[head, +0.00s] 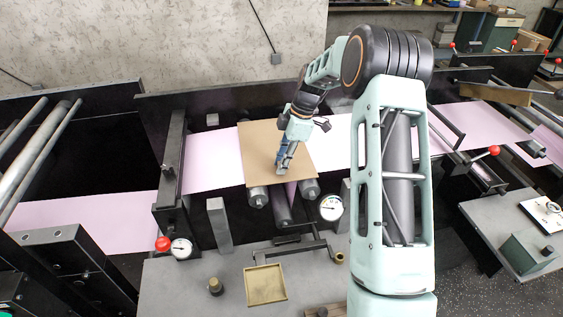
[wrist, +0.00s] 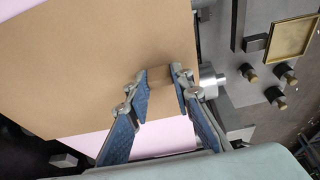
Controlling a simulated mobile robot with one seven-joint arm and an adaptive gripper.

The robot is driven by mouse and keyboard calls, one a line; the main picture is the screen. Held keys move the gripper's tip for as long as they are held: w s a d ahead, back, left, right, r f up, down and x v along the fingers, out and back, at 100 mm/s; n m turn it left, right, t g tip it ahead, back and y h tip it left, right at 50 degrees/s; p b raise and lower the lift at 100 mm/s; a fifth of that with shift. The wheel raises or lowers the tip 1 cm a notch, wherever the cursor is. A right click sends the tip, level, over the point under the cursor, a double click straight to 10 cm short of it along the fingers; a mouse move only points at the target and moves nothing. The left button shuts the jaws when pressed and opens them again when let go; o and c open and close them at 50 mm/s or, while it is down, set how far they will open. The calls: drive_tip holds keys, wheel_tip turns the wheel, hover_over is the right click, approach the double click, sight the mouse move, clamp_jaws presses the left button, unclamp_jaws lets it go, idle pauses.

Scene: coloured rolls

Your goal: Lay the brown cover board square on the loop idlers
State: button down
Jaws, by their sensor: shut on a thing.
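The brown cover board (head: 262,140) lies over the loop idlers (head: 258,197), whose near ends stick out from under its front edge in the head view. My gripper (head: 283,166) is above the board near its front edge. In the wrist view the brown board (wrist: 100,65) fills much of the picture, and my gripper (wrist: 165,82) is shut on a small brown block-shaped grip (wrist: 160,77) on it. One idler end (wrist: 212,82) shows beside the board. Most of the idlers are hidden under the board, so I cannot tell whether it fully rests on them.
A pink web (head: 212,162) runs left and right past the board. A dial gauge (head: 330,207) stands close to the board's right front corner. A shallow brass tray (head: 265,284) sits on the grey bench in front. Dark side frames stand on both sides.

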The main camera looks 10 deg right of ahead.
drive_tip(key=c, duration=1.6)
unclamp_jaws()
drive_tip(key=shift+o, duration=0.5)
drive_tip(key=o, duration=0.4)
drive_tip(key=shift+c, duration=0.2)
drive_tip(key=shift+r, duration=0.1)
drive_tip(key=shift+v, duration=2.95)
